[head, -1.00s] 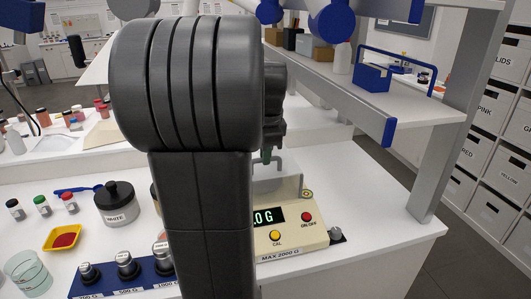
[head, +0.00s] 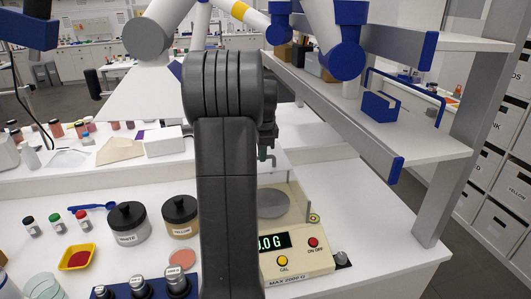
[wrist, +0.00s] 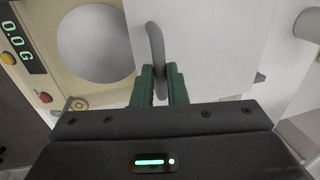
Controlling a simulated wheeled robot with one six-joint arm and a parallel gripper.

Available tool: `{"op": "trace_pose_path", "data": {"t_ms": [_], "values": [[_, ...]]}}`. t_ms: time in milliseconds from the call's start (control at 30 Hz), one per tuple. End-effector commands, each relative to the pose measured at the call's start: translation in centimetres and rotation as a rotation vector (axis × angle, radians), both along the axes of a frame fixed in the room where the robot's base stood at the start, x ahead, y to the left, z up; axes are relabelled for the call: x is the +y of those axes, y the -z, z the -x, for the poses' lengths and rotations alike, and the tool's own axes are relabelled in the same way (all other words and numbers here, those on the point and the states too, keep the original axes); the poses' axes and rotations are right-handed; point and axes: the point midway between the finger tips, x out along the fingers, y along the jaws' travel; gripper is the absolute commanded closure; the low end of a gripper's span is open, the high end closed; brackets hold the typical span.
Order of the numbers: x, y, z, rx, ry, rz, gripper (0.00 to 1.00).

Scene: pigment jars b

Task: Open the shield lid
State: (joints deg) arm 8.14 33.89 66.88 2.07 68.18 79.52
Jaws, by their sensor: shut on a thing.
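The balance (head: 292,266) stands at the bench's right part, with a lit display and a round grey pan (head: 273,204) in view. The pan also shows uncovered in the wrist view (wrist: 95,43). In the wrist view the shield lid (wrist: 205,50) is a pale panel beside the pan, with a curved grey handle (wrist: 154,42). The green fingers of my gripper (wrist: 159,72) are shut on this handle. In the head view my gripper (head: 266,154) is above the balance's rear, partly hidden by my arm. The lid's exact tilt is unclear.
A white-labelled jar (head: 128,224) and a yellow-labelled jar (head: 181,217) stand left of my arm. Weights sit in a blue block (head: 116,291) in front. A raised shelf (head: 345,118) and its upright (head: 456,145) rise at the right. Bench right of the balance is mostly clear.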

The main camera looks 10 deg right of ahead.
Motion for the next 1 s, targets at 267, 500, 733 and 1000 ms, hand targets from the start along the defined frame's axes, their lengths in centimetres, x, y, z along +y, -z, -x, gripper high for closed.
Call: {"op": "trace_pose_path", "data": {"t_ms": [267, 500, 733, 1000], "values": [[0.0, -0.1, -1.8, -0.003, 0.0, 0.001, 1.0], [0.0, -0.1, -1.9, -0.003, 0.0, 0.001, 1.0], [0.0, -0.1, -1.8, -0.002, 0.0, 0.001, 0.66], [0.0, -0.1, -1.8, -0.001, 0.0, 0.0, 0.66]]}}
